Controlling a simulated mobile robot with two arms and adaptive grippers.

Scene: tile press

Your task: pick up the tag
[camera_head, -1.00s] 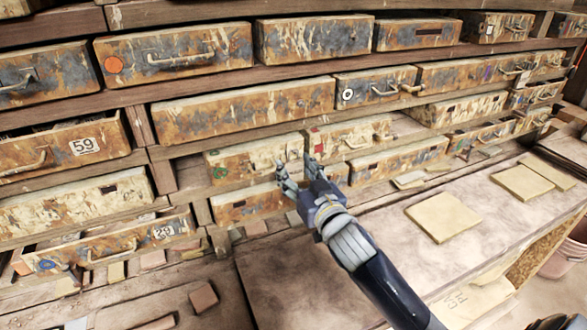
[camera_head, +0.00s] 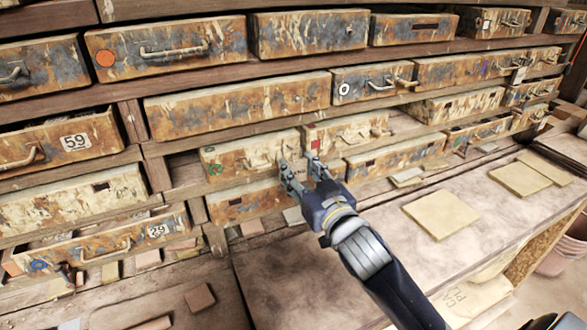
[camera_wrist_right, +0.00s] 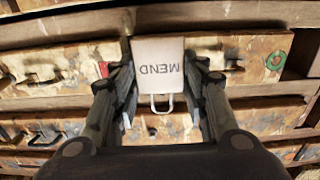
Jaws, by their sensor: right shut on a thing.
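The tag is a pale card (camera_wrist_right: 158,62) marked MEND, seen upside down in the wrist view, with a small wire loop on its gripper-side edge. My right gripper (camera_head: 305,172) is shut on it, one finger at each side. In the head view the tag (camera_head: 298,172) shows only as a small pale patch with dark letters between the fingertips, in front of a rusty drawer (camera_head: 240,158) with a green mark. I cannot tell whether the tag touches the drawer. My left gripper is out of view.
Rows of rusty drawers fill the rack; a drawer marked 59 (camera_head: 62,150) stands at the left. A drawer with a red mark (camera_head: 345,132) is just right of the gripper. Flat tan tiles (camera_head: 442,213) lie on the bench (camera_head: 330,275), which has bare room around them.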

